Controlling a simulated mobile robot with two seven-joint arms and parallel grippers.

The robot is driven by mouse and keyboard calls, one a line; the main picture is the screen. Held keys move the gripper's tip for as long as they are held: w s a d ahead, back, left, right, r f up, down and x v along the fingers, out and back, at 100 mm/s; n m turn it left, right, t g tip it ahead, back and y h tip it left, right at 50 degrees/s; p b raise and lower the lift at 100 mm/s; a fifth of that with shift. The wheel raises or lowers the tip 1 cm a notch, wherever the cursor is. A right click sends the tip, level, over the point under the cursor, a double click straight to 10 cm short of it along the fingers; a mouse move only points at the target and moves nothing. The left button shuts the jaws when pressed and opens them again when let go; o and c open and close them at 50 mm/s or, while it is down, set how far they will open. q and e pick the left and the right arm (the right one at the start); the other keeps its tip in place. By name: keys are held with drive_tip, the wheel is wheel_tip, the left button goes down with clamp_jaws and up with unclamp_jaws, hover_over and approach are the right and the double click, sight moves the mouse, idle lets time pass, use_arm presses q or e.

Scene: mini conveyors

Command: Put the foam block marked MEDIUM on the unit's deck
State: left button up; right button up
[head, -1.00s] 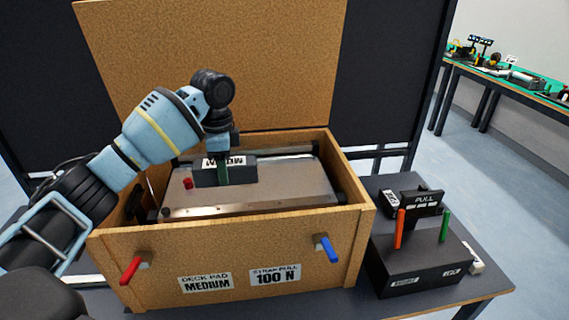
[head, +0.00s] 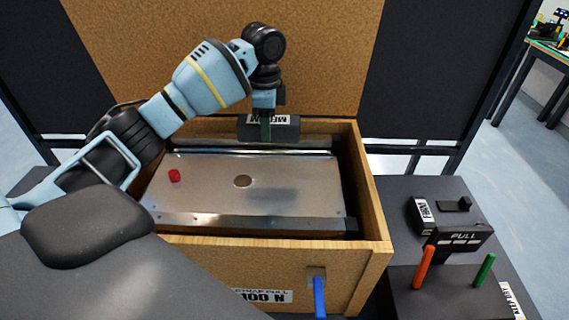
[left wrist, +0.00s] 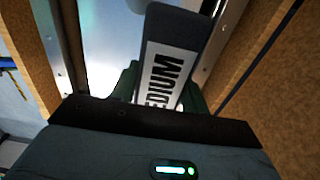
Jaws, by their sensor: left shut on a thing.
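The dark grey foam block (head: 285,134) has a white label reading MEDIUM, partly hidden by a finger. My left gripper (head: 265,129) is shut on it and holds it over the back part of the wooden crate. A faint dark patch shows on the deck in front of the block. In the left wrist view the block (left wrist: 185,35) is between the green fingers, with its label facing the camera. My right gripper is out of view.
The wooden crate (head: 368,215) surrounds the unit, with a blue handle (head: 319,298) on its front. A tall brown panel (head: 150,60) rises behind.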

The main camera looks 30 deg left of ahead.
use_arm(q)
drive_tip(key=shift+s+f, duration=0.15)
drive_tip(key=shift+f, duration=4.8)
drive_tip(key=shift+f, duration=0.15)
drive_tip(key=o, duration=1)
wheel_tip(320, 180, up, 12)
drive_tip(key=shift+r, duration=0.15)
